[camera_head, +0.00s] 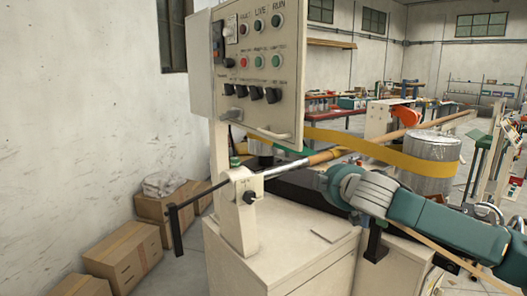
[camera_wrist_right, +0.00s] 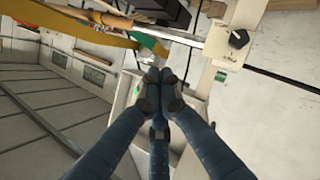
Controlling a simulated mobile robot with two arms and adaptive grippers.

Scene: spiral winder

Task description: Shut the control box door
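The control box door (camera_head: 290,88) is a pale panel with rows of buttons and black switches, at the upper middle of the head view. A light bar handle (camera_head: 275,134) sits near its lower edge. A pale box side (camera_head: 201,65) shows at its left; I cannot tell how wide any gap between them is. My right arm, teal and grey, comes in from the right below the door, apart from it in the picture. In the right wrist view my right gripper (camera_wrist_right: 161,84) has its dark fingers drawn together at the tips, with nothing seen between them. My left gripper is out of view.
Below the door stands the pale winder cabinet (camera_head: 275,262) with a crank (camera_head: 173,225) at its left. A yellow band (camera_head: 385,151) runs to a wrapped drum (camera_head: 431,160). Cardboard boxes (camera_head: 125,255) lie along the left wall. Floor between boxes and cabinet is clear.

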